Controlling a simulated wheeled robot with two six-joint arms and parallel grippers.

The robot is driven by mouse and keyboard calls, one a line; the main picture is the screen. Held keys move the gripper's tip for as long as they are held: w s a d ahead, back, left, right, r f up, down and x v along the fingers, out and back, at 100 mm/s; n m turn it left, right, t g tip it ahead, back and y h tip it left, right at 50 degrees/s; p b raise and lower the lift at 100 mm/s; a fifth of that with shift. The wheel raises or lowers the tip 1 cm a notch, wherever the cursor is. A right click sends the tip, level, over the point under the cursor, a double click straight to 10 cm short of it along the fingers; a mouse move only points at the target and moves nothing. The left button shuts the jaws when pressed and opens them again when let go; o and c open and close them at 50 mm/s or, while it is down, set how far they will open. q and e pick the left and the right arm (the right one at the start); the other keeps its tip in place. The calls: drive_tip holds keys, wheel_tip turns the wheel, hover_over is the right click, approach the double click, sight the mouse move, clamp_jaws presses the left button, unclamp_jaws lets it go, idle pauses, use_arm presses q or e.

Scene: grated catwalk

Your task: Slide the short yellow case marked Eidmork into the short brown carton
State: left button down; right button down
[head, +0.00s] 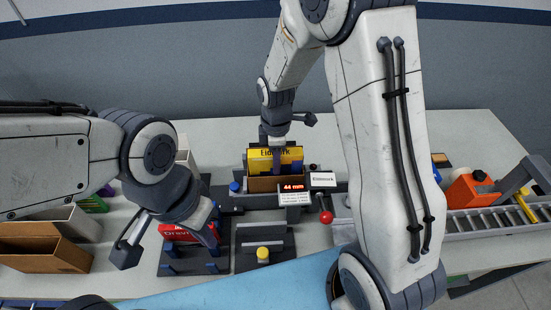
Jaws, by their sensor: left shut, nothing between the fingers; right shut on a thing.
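The yellow case marked Eidmork (292,157) stands upright at the back middle of the table, its lower part hidden behind the front of the short brown carton (262,185). I cannot tell how deep it sits in the carton. My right gripper (278,160) comes down from above and is shut on the yellow case. My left gripper (210,241) is shut and empty, low at the left beside a red case (178,233) in a dark rack.
A display reading 44 mm (292,187) and an Eidmork sign (323,180) stand by the carton. A red-knobbed lever (326,216) is to the right. Other open cartons (45,258) lie at the left. A roller conveyor (490,222) and an orange container (468,194) are at the right.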

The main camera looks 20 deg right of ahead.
drive_tip(key=shift+f, duration=0.2)
drive_tip(key=shift+c, duration=2.2)
unclamp_jaws()
drive_tip(key=shift+w, duration=0.1)
drive_tip(key=shift+r, duration=0.1)
wheel_tip(320, 180, up, 3)
drive_tip(key=p, duration=0.3)
drive_tip(key=shift+w+r, duration=0.1)
drive_tip(key=shift+r, duration=0.1)
drive_tip(key=shift+s+r+p, duration=0.2)
drive_tip(key=shift+r+p, duration=1.4)
drive_tip(key=shift+r, duration=0.15)
